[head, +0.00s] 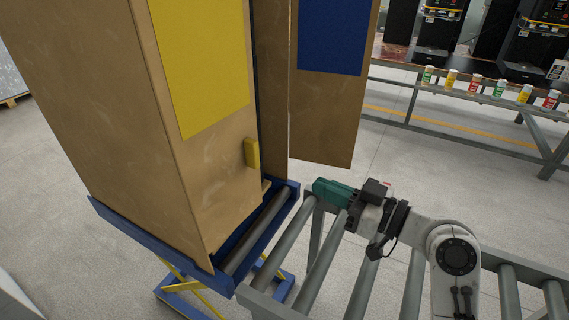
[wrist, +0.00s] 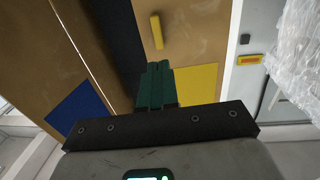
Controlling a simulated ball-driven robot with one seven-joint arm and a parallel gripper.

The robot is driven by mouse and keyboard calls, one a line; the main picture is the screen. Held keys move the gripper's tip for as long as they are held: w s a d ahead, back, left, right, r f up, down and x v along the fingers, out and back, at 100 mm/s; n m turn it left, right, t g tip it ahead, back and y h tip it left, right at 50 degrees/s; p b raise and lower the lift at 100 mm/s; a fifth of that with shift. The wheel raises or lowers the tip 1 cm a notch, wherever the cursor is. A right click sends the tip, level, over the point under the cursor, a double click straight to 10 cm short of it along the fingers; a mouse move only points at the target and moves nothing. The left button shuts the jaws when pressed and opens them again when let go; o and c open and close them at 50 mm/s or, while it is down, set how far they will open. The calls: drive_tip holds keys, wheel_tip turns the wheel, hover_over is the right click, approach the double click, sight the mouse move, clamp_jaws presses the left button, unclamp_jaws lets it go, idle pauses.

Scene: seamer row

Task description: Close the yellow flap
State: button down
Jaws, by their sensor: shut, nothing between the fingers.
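The yellow flap (head: 215,165) is a tall brown panel with a yellow patch (head: 205,65) on the left part of a big brown box. A small yellow handle (head: 252,153) sits near its lower right edge. A dark gap runs beside that edge. In the wrist view the flap (wrist: 190,30) shows with its handle (wrist: 156,32) just beyond the fingertips. My gripper (head: 318,187), with green fingers, is right of and lower than the handle in the head view, apart from it. It is shut and empty; it also shows in the wrist view (wrist: 157,67).
A second brown flap with a blue patch (head: 331,38) hangs right of the gap. The box stands on a blue lift table (head: 125,226) with rollers. A grey roller conveyor (head: 312,270) runs under my arm. A bench with several cans (head: 475,83) stands behind.

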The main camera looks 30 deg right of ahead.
sight(258, 156)
drive_tip(key=p+x, duration=0.3)
drive_tip(key=x, duration=1)
drive_tip(key=shift+w+a, duration=0.15)
drive_tip(key=shift+w, duration=0.2)
drive_tip(key=shift+w+a+f+b, duration=0.1)
drive_tip(key=shift+w+b, duration=0.25)
drive_tip(key=shift+b, duration=0.15)
drive_tip(key=shift+w+a+f+b, duration=0.1)
drive_tip(key=shift+w+b, duration=0.25)
drive_tip(key=shift+b, duration=0.15)
drive_tip(key=shift+w+r+b, duration=0.15)
drive_tip(key=shift+w+b, duration=0.2)
drive_tip(key=shift+w, duration=0.15)
drive_tip(key=shift+r, duration=0.1)
